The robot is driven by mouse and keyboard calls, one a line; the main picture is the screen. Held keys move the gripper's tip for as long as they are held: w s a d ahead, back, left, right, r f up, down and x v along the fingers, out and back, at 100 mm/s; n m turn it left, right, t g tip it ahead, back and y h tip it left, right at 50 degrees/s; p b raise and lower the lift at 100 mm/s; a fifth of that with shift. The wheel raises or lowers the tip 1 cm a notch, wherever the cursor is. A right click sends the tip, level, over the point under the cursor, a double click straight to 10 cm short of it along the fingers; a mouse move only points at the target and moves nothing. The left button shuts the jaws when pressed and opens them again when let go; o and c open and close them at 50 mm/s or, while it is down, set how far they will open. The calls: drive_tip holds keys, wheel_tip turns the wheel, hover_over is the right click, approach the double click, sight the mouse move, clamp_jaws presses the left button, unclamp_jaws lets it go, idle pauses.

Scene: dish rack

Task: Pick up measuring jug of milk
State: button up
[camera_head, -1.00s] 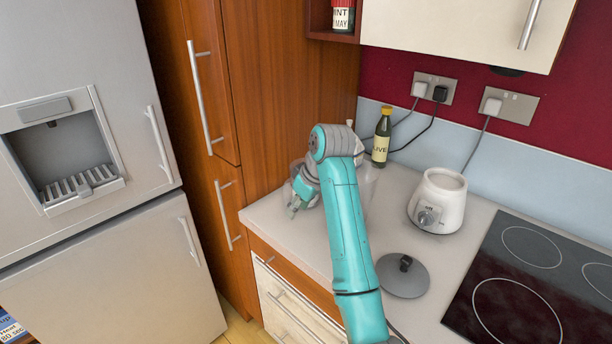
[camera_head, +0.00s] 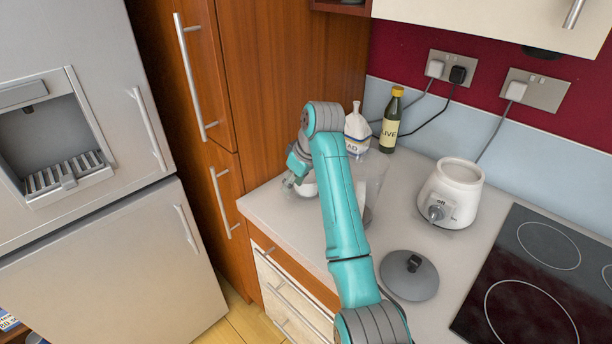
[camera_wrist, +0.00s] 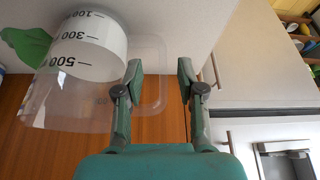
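The clear measuring jug (camera_wrist: 50,98) with milk (camera_wrist: 92,45) shows in the wrist view at upper left, with dark marks for 100, 300 and 500. It appears upside down in that view. Its clear squared handle (camera_wrist: 161,72) reaches between the fingers of my gripper (camera_wrist: 160,73). The fingers are apart, and I cannot tell whether they touch the handle. In the head view my gripper (camera_head: 291,180) is low over the counter's left end. A white part of the jug (camera_head: 309,188) seems to show beside it; my arm hides the rest.
A white appliance base (camera_head: 450,194), a grey lid (camera_head: 409,275) and the hob (camera_head: 520,285) are further right. A tall wooden cabinet (camera_head: 280,80) borders the left.

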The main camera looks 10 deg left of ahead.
drive_tip(key=shift+x, duration=2.25)
drive_tip(key=shift+s+a, duration=0.15)
clamp_jaws()
drive_tip(key=shift+r, duration=0.1)
